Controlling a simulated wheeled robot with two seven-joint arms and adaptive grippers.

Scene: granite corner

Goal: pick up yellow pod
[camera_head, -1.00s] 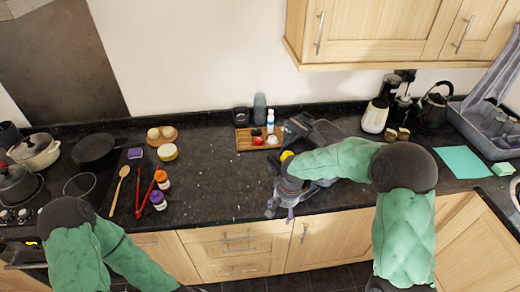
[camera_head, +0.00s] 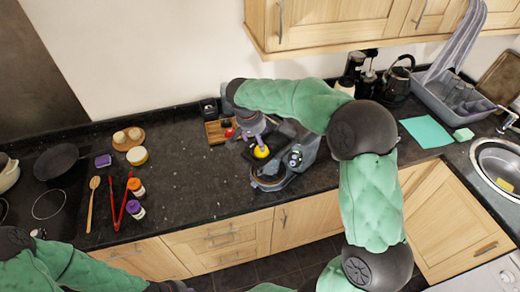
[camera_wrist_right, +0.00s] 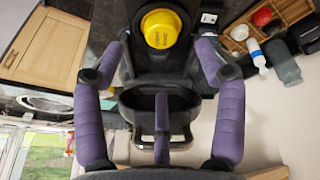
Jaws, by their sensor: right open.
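The yellow pod (camera_head: 261,151) rests on the dark coffee machine (camera_head: 296,160) on the counter. In the right wrist view the pod (camera_wrist_right: 160,28) shows as a round yellow face with small print, on a dark part of the machine (camera_wrist_right: 160,105). My right gripper (camera_head: 260,143) is over the pod, reaching in from behind. In the wrist view its purple fingers (camera_wrist_right: 159,57) are spread, with the pod beyond and between their tips, not gripped.
A wooden tray (camera_head: 214,132) with a red item and bottles stands behind the machine to the left. Wooden spoon (camera_head: 94,200), red tongs (camera_head: 122,205) and jars (camera_head: 136,188) lie farther left. The counter between them and the machine is clear. A kettle (camera_head: 397,80) stands at right.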

